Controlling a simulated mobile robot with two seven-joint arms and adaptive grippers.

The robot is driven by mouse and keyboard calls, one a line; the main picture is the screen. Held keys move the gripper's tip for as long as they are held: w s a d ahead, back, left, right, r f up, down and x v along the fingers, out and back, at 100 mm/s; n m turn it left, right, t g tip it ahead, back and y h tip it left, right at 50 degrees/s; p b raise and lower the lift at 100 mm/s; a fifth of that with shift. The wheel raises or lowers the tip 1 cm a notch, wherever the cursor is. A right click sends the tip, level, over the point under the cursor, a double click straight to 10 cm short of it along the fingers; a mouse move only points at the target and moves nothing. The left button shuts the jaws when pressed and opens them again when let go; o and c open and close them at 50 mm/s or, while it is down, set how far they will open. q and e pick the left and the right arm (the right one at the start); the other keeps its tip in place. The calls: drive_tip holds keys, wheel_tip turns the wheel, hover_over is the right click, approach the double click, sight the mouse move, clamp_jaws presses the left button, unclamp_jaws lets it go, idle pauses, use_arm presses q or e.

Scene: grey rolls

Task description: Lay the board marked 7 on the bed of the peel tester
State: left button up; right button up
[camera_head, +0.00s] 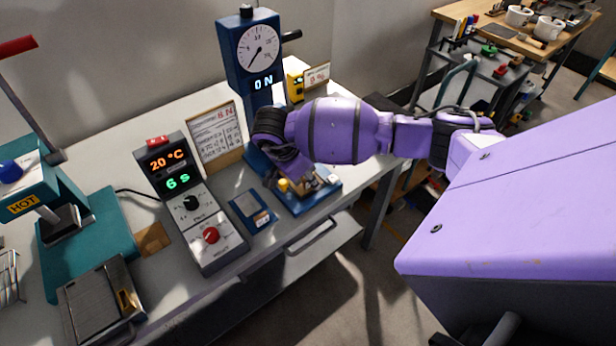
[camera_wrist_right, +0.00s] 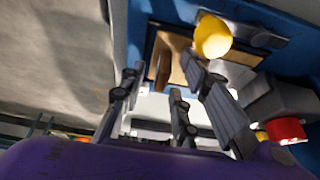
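The peel tester (camera_head: 250,55) is a blue column with a round dial and a display, and its blue base (camera_head: 318,196) lies at the bench's front edge. A tan board (camera_head: 307,188) lies on or just above the base. It also shows in the right wrist view (camera_wrist_right: 174,42), beside a yellow knob (camera_wrist_right: 212,37); no number is readable. An upright brown piece (camera_wrist_right: 163,70) stands at the board's left end. My right gripper (camera_wrist_right: 163,66) is low over the bed, fingers apart on either side of this piece, without clear contact. My left gripper is not in view.
A control box (camera_head: 190,205) reading 20 °C and 6 s stands left of the tester. A small blue scale-like device (camera_head: 252,208) sits between them. A teal hot press (camera_head: 85,225) is at far left, with a grey plate (camera_head: 95,300) in front. A card (camera_head: 215,130) stands behind.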

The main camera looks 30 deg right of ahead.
drive_tip(key=shift+r, duration=0.2)
drive_tip(key=shift+a+r, duration=0.15)
drive_tip(key=shift+r, duration=0.25)
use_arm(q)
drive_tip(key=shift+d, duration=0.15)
use_arm(e)
drive_tip(key=v, duration=1.1)
